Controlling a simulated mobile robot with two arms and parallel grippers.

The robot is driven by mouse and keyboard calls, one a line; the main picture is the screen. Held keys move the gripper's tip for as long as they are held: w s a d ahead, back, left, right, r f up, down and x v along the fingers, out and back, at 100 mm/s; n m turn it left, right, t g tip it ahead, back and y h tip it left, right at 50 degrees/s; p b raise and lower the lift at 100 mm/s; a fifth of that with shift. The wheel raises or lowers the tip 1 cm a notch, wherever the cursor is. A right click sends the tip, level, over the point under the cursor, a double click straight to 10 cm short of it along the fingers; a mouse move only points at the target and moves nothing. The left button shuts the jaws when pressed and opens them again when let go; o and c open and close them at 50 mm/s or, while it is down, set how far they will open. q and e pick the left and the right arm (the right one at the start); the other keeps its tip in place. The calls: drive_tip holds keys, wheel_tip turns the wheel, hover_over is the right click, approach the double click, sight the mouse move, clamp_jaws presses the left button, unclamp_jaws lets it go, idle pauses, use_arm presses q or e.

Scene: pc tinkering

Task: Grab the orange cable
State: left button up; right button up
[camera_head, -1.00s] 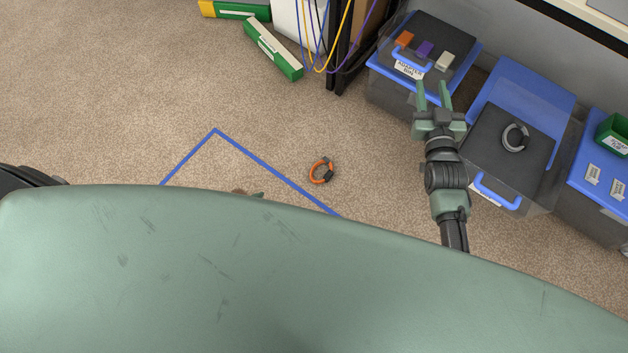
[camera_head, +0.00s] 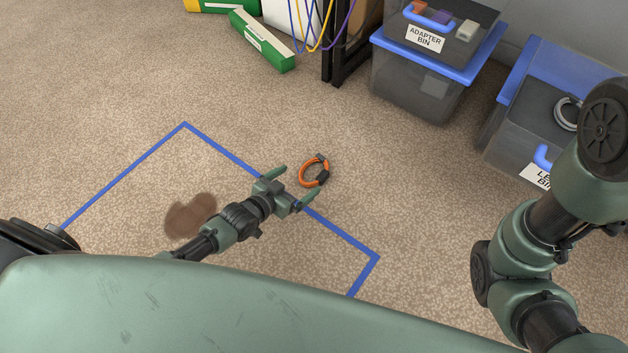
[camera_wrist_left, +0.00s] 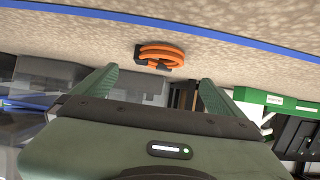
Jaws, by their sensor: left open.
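The orange cable (camera_head: 311,173) is a coiled ring with dark connectors, lying on the carpet just outside the blue floor line. My left gripper (camera_head: 294,183) reaches in from the left, with its open fingers pointing at the cable, one on the upper side and one on the lower side. I cannot tell whether the lower fingertip touches it. In the left wrist view the cable (camera_wrist_left: 163,56) shows ahead between the open fingers (camera_wrist_left: 160,88), and the gripper is empty. My right arm shows at the right; its gripper is outside the picture.
A blue taped outline (camera_head: 340,234) and a brown stain (camera_head: 190,215) mark the carpet. The adapter bin (camera_head: 420,80) and another grey bin (camera_head: 510,160) stand at the right. Green boxes (camera_head: 262,42) and a dark rack (camera_head: 345,55) with hanging cables are at the back.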

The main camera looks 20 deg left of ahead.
sight(319, 167)
use_arm(q)
drive_tip(key=shift+w+d+f+b, duration=0.15)
drive_tip(key=shift+w+f+b, duration=0.15)
drive_tip(key=shift+w+f, duration=0.1)
drive_tip(key=shift+b+x, duration=0.65)
drive_tip(key=shift+x, duration=0.2)
drive_tip(key=b+x, duration=0.4)
drive_tip(key=shift+w+f+b, duration=0.15)
drive_tip(key=shift+f+b, duration=0.05)
drive_tip(key=shift+b, duration=0.1)
drive_tip(key=shift+w+d, duration=0.15)
drive_tip(key=shift+w, duration=0.15)
drive_tip(key=shift+r, duration=0.1)
drive_tip(key=c, duration=1.5)
drive_tip(key=shift+c, duration=0.2)
drive_tip(key=shift+r, duration=0.1)
